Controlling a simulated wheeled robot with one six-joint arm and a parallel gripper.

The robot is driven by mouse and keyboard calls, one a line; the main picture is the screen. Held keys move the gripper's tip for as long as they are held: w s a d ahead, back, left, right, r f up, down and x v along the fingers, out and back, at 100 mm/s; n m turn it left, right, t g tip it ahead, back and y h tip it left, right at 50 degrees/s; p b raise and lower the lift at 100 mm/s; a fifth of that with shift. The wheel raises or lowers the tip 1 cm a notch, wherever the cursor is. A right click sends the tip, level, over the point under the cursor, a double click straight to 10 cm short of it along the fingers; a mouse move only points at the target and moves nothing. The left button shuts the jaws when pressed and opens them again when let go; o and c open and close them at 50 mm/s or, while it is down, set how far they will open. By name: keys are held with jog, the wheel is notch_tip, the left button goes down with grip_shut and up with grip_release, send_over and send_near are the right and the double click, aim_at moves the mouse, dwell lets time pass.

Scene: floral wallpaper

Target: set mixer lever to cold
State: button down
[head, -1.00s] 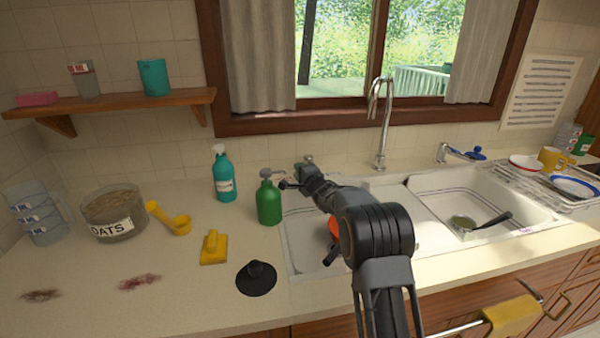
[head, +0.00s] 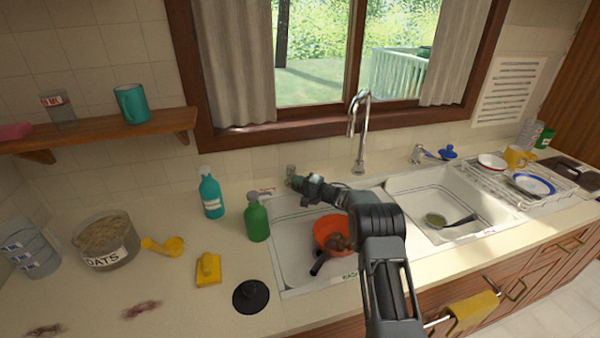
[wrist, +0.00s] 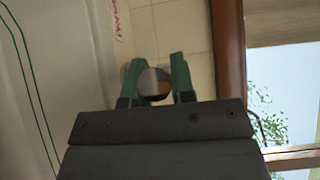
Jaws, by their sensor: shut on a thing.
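The chrome mixer lever (head: 291,170) stands behind the left sink basin, left of the tall curved spout (head: 361,125). My gripper (head: 297,181) reaches it from the front right. In the wrist view, the two green fingers of my gripper (wrist: 157,84) sit on either side of the lever's round, shiny end (wrist: 155,82) and are shut on it. The fingers hide part of the lever, and I cannot read its hot or cold setting.
A green pump bottle (head: 257,219) stands close left of my arm. Another chrome fitting (head: 418,154) stands right of the spout. The window frame (head: 300,132) is behind.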

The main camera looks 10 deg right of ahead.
jog(key=shift+w+d+f+n+g+y+b, duration=0.1)
jog(key=shift+d+n+g+y+b, duration=0.1)
jog(key=shift+d+n+g+y, duration=0.35)
jog(key=shift+w+d+r+n+g+y+b, duration=0.1)
jog(key=shift+w+d+n+g+y+b, duration=0.15)
jog(key=shift+n+g, duration=0.45)
jog(key=shift+d+f+n+g+y+b, duration=0.15)
jog(key=shift+d+n+g+y, duration=0.25)
jog(key=shift+g, duration=0.55)
jog(key=shift+d, duration=0.1)
jog(key=c, duration=1)
grip_release()
jog(key=shift+o, duration=0.2)
jog(key=shift+d, duration=0.1)
jog(key=b+v, duration=0.1)
jog(key=v, duration=1.2)
jog(key=shift+d+b, duration=0.35)
jog(key=shift+b, duration=0.05)
